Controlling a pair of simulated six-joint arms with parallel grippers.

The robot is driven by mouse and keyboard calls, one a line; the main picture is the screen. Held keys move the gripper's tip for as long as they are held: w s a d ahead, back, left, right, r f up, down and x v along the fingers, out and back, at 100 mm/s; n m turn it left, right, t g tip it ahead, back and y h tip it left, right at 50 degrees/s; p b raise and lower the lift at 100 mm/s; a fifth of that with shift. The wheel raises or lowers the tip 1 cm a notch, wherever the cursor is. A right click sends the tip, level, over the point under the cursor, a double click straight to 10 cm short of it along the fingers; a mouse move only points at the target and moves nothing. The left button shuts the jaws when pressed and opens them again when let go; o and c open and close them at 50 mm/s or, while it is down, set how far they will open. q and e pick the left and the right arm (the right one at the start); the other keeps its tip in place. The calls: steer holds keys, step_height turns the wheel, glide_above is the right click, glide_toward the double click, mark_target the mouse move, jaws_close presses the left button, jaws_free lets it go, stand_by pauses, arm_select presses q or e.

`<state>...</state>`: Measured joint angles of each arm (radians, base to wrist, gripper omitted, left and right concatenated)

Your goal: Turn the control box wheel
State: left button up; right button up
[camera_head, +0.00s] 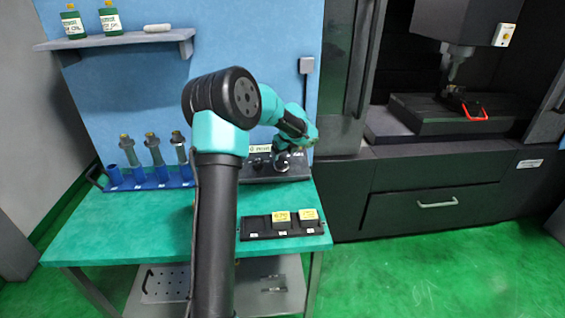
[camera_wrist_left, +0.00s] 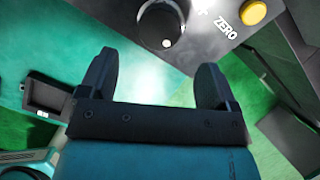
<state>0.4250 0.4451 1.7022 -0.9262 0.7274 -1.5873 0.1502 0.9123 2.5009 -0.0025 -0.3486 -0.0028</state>
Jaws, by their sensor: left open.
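The black control box (camera_head: 265,168) stands at the back right of the green table, partly hidden behind my left arm. In the left wrist view its panel shows a dark round wheel (camera_wrist_left: 162,22) with a light dot on its rim, beside a "ZERO" label and a yellow button (camera_wrist_left: 253,12). My left gripper (camera_wrist_left: 157,72) is open with nothing between its fingers. The wheel lies just beyond the fingertips, a little above the gap in that view, and I see no contact. In the head view the arm reaches over the table and its fingers are hard to make out. My right gripper is not in view.
A blue rack (camera_head: 150,183) with several upright tools stands left of the box. A black tray (camera_head: 255,228) with yellow-labelled blocks lies at the table's front right. A shelf (camera_head: 120,42) holds two green bottles. A large machine (camera_head: 430,185) stands on the right.

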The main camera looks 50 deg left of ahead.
mark_target(282, 162)
arm_select(q)
steer(key=x, duration=0.7)
steer(key=c, duration=0.9)
